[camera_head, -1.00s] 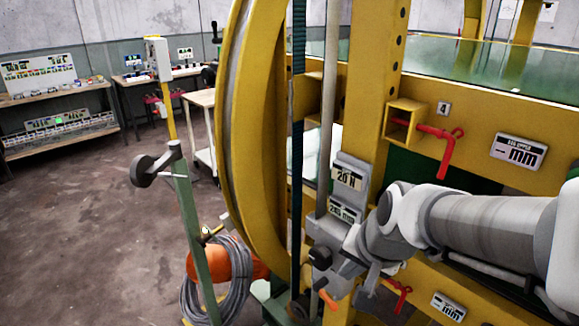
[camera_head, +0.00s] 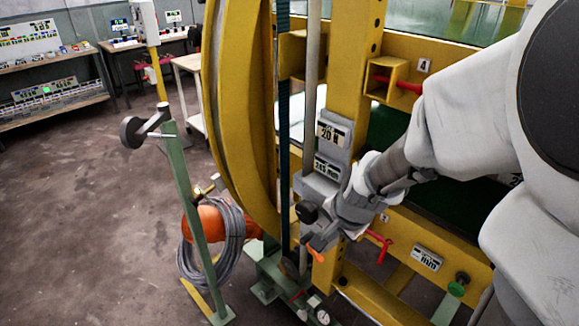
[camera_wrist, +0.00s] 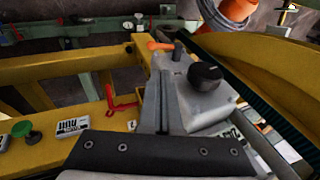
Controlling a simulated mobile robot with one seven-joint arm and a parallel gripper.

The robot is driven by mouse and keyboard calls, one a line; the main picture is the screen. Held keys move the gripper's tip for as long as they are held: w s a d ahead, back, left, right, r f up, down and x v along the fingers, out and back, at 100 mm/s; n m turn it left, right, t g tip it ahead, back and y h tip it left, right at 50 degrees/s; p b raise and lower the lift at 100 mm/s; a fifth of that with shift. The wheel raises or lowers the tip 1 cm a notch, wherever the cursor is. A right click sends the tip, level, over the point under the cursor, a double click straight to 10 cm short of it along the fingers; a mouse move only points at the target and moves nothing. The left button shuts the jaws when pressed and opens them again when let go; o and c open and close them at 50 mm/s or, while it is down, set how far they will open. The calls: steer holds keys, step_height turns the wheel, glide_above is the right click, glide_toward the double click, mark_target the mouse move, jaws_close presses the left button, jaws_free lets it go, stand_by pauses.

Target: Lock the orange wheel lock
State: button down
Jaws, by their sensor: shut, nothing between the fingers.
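The orange lock handle (camera_head: 315,254) sticks out low on the front of a grey block below the "20 N" display. It also shows in the wrist view (camera_wrist: 159,46), at the far end of the grey block. My gripper (camera_head: 325,236) is shut and empty, just above and to the right of the handle. In the wrist view my gripper's narrow fingers (camera_wrist: 163,72) point toward the orange handle. I cannot tell whether they touch it. My gripper hides part of the grey block.
A black knob (camera_head: 306,211) sits left of my gripper, also in the wrist view (camera_wrist: 205,74). Red handles (camera_head: 379,246) are on the yellow frame at right. The large yellow ring (camera_head: 238,120) stands left.

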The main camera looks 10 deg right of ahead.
mark_target(317, 258)
steer(key=b+x, duration=0.7)
steer(key=x, duration=0.7)
steer(key=shift+a, duration=0.1)
steer(key=shift+f+b, duration=0.2)
steer(key=shift+b, duration=0.5)
steer(key=shift+b, duration=0.3)
